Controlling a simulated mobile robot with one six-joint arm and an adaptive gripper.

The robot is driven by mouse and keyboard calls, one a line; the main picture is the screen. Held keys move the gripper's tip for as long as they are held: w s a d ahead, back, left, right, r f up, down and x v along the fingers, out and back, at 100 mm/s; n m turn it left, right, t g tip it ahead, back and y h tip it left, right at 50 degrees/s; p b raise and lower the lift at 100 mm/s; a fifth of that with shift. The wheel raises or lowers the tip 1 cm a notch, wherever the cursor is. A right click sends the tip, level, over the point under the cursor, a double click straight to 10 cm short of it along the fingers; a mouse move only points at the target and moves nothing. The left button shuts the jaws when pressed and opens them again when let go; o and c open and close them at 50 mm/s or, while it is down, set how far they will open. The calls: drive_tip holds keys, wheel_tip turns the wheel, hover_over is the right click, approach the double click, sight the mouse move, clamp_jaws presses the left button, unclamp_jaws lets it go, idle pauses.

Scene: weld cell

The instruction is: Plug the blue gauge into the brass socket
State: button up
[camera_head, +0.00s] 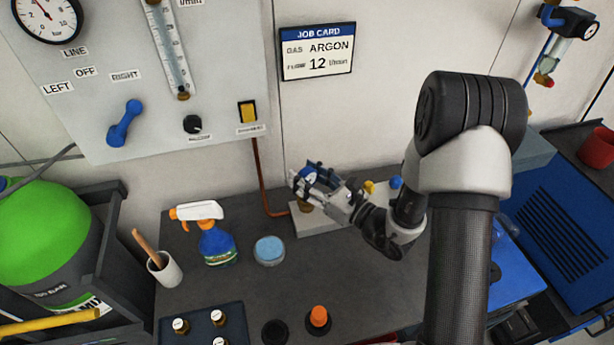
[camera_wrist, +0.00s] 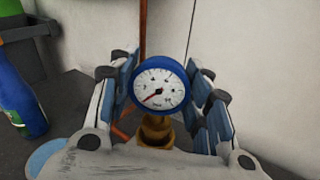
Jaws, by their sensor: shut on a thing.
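The blue gauge (camera_head: 308,174), with a white dial and a red needle, is between the fingers of my gripper (camera_head: 316,176). In the wrist view the gauge (camera_wrist: 160,84) faces me, roughly upright, and my gripper (camera_wrist: 167,100) is shut on it. The brass socket (camera_wrist: 156,131) is directly below the gauge in the wrist view. It also shows in the head view (camera_head: 305,206), on a pale block under the gripper. The gauge's lower end is hidden, so I cannot tell whether it is inside the socket or just above it.
The pale block (camera_head: 322,222) stands at the back of the dark bench (camera_head: 220,280), with a copper pipe (camera_head: 261,180) beside it. A spray bottle (camera_head: 216,240), a blue-lidded tin (camera_head: 269,250) and a cup (camera_head: 165,269) stand to the left. The wall is close behind.

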drive_tip(key=shift+f+b, duration=0.55)
drive_tip(key=shift+f, duration=0.05)
idle(0.5)
drive_tip(key=o, duration=1)
drive_tip(key=shift+o, duration=0.2)
drive_tip(key=v, duration=1.1)
